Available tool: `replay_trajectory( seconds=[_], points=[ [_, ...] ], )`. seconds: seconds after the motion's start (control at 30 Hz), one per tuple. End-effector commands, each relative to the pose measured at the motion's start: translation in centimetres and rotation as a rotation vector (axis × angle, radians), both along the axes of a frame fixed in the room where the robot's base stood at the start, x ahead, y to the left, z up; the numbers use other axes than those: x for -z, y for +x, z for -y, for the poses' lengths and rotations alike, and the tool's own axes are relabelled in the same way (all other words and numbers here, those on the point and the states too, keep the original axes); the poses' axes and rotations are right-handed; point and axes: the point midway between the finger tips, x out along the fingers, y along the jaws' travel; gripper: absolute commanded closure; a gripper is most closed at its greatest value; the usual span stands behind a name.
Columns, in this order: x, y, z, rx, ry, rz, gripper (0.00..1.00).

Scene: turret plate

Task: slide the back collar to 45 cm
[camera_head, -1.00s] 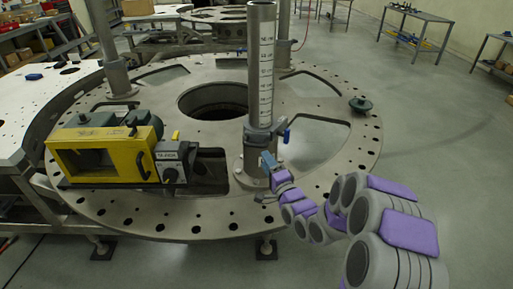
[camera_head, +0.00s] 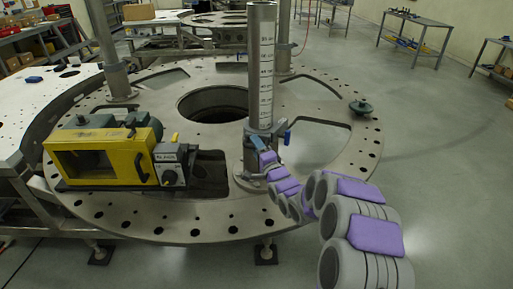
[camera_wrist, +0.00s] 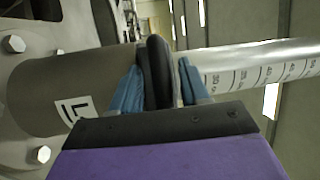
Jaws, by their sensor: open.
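A dark collar (camera_head: 266,131) sits low on the upright grey post with a printed scale (camera_head: 265,70) at the front of the round plate. A blue lever (camera_head: 287,137) sticks out on its right side. In the wrist view, the collar (camera_wrist: 155,72) is a dark ring around the post, below the scale marks. My gripper (camera_wrist: 160,85) is open, with one blue finger on each side of the ring along the post. I cannot tell whether the fingers touch it. In the head view, my gripper (camera_head: 264,156) is at the post, just below the collar, partly hiding the post's lower part.
A yellow machine (camera_head: 98,160) sits on the round plate (camera_head: 200,215) to the left. Other posts (camera_head: 104,50) stand farther back. A small green-grey knob (camera_head: 360,106) is at the plate's right rim. Open floor lies to the right.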

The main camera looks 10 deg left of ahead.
Motion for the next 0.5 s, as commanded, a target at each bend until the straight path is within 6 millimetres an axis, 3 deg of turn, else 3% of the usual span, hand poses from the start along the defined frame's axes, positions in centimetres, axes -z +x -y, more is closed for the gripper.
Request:
replay_trajectory(
  seconds=[0.07,0.5],
  points=[
    [0.00,0.00,0.02,0.000,0.000,0.000,0.57],
    [0.15,0.03,0.03,0.000,0.000,-0.002,0.99]
  ],
)
